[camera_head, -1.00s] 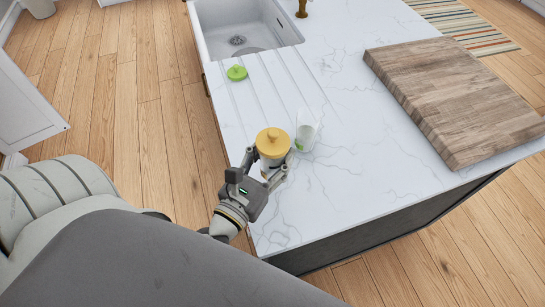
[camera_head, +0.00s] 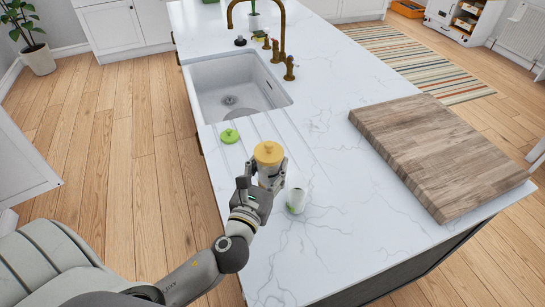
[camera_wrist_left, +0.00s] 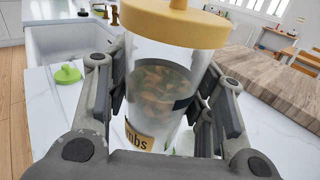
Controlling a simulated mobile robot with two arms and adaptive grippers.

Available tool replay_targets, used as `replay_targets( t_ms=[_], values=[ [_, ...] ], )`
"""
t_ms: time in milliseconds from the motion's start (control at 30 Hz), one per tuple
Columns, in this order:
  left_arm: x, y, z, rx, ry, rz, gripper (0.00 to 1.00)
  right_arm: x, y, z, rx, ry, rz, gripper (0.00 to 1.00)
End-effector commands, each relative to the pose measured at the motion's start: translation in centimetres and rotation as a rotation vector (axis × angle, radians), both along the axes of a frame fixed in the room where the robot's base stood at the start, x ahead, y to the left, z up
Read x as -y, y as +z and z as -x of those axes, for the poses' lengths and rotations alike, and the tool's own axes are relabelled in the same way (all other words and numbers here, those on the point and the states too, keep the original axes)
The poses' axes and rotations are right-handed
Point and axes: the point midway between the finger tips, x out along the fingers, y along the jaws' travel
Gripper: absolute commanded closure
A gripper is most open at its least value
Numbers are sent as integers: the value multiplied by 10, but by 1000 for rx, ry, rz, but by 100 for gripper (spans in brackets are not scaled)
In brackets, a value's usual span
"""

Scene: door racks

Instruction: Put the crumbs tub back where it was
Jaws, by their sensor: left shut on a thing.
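The crumbs tub is a clear jar with a yellow lid (camera_head: 268,153) and brown bits inside. In the left wrist view the tub (camera_wrist_left: 160,80) fills the middle, its tan label partly showing the letters "mbs". My left gripper (camera_head: 267,168) is shut on the tub's sides, one finger on each side, with the lid above the fingers. The tub looks upright; I cannot tell its height above the counter. My right gripper is not in view.
A small white container with a green mark (camera_head: 296,201) stands just right of the tub. A green lid (camera_head: 229,136) lies near the sink (camera_head: 235,85). A thick wooden board (camera_head: 440,150) covers the counter's right. An open white cabinet (camera_head: 460,20) with racks stands far back right.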

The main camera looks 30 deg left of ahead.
Motion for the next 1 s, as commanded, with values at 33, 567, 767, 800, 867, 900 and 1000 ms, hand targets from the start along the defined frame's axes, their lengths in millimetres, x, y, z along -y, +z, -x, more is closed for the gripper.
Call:
replay_targets(
  t_ms=[33, 567, 767, 800, 867, 900, 1000],
  values=[
    [-5, 15, -13, 6, 17, 7, 79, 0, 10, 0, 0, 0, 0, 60],
    [-41, 9, -92, -3, 55, 27, 79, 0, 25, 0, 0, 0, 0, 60],
    [-59, -11, -131, -3, 53, 28, 79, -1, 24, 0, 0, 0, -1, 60],
    [-62, -25, -136, -5, 55, 28, 79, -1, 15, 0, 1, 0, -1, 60],
    [-65, -37, -144, -5, 53, 29, 79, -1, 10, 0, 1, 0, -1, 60],
    [-68, -44, -149, -4, 54, 29, 79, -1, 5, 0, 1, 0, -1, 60],
    [-72, -55, -159, -3, 52, 28, 79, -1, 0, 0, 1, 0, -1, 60]
  ],
)
